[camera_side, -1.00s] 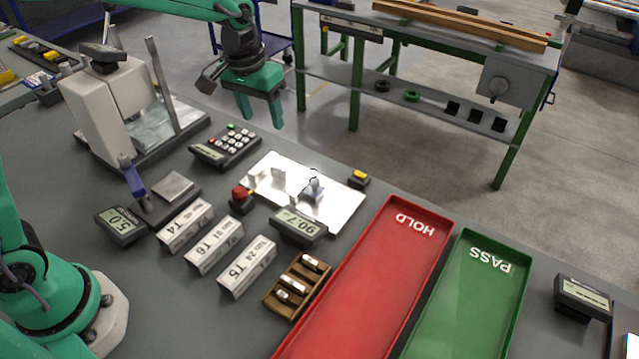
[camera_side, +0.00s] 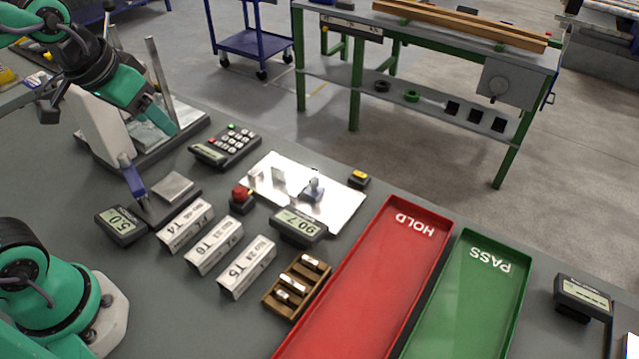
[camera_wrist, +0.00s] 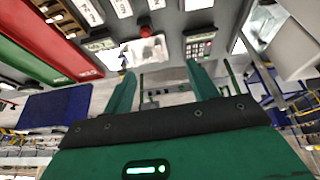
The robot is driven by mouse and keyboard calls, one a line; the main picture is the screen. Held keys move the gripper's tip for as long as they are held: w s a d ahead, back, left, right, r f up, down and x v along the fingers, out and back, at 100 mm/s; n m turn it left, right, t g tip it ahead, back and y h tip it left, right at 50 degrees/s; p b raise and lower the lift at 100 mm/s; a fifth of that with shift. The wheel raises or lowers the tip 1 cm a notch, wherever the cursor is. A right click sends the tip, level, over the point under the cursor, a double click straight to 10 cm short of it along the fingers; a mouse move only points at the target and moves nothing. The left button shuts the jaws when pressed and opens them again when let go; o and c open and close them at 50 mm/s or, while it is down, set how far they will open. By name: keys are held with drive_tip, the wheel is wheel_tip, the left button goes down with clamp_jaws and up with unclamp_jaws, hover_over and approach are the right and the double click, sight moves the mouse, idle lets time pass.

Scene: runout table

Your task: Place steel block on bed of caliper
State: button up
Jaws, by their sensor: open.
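My gripper (camera_side: 164,116) is open and empty, raised in front of the tall beige gauge stand at the left. Its two green fingers (camera_wrist: 163,72) are spread in the wrist view. I cannot tell for sure which piece is the caliper. The beige stand (camera_side: 98,128) has a shiny bed (camera_side: 152,135), partly hidden by my gripper. A smaller gauge with a blue jaw (camera_side: 132,180) has a flat steel pad (camera_side: 173,186) beside it. Small upright metal pieces, one of them blocky (camera_side: 278,174), stand on a shiny plate (camera_side: 335,207). Which is the steel block is unclear.
A wooden rack (camera_side: 297,285) holds several small metal pieces. Labelled white blocks (camera_side: 215,245), a keypad (camera_side: 226,146), a red button (camera_side: 241,197) and displays crowd the middle. Red HOLD (camera_side: 365,290) and green PASS (camera_side: 470,305) trays lie at the right.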

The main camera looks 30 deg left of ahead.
drive_tip(key=shift+t, duration=0.4)
drive_tip(key=s, duration=0.3)
drive_tip(key=s+a+f, duration=0.1)
drive_tip(key=shift+s, duration=0.25)
